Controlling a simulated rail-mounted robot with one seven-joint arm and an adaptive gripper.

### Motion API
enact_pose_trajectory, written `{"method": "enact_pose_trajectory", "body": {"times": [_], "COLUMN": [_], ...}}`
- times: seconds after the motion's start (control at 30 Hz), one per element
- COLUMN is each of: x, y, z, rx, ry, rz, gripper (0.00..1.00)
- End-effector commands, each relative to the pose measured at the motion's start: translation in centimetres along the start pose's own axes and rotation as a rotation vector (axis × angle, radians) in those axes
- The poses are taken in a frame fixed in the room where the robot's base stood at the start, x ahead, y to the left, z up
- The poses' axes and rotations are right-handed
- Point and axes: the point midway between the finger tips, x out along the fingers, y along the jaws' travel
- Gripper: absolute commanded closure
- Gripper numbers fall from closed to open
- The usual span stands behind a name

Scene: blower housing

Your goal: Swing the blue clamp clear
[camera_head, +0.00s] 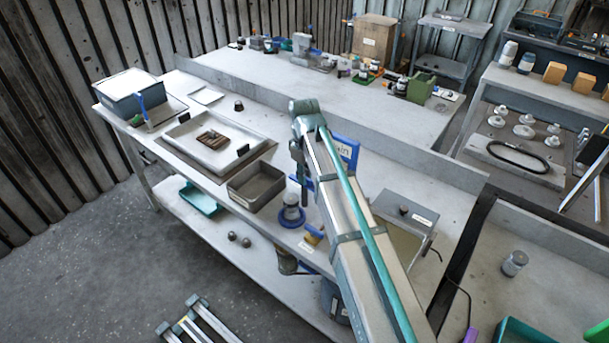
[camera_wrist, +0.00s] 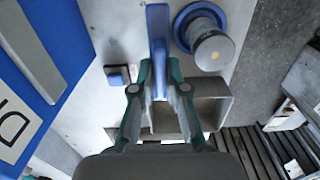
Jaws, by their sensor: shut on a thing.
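The blue clamp (camera_wrist: 158,32) shows in the wrist view as a narrow upright blue bar at top centre. My gripper (camera_wrist: 159,88) has its two green-and-grey fingers closed on it, one on each side. The clamp's lower part is hidden between the fingers. Just right of the clamp is a round grey knob or cap in a blue ring (camera_wrist: 205,35), apart from the bar. In the head view, the blue-ringed part (camera_head: 291,214) stands on the bench near its front edge; my arm hides most of the gripper and clamp.
A blue board with a white label (camera_wrist: 35,75) is close on the left in the wrist view. A grey open tray (camera_head: 257,187) stands left of the blue-ringed part. A small blue block (camera_wrist: 117,75) lies left of my fingers. A grey flat box (camera_head: 405,208) stands to the right.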

Motion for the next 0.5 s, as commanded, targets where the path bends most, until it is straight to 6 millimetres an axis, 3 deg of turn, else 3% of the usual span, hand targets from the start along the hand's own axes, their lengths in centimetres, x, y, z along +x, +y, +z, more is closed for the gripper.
{"method": "enact_pose_trajectory", "body": {"times": [0.2, 0.23, 0.37, 0.5], "x": [-0.11, -0.11, -0.09, -0.05], "y": [0.08, 0.08, 0.07, 0.04], "z": [-0.12, -0.12, -0.1, -0.06], "rx": [0.001, 0.001, 0.001, 0.002], "ry": [0.003, 0.003, 0.002, 0.002], "rz": [0.002, 0.002, 0.002, 0.001], "gripper": [1.0, 0.85, 0.63, 0.61]}}
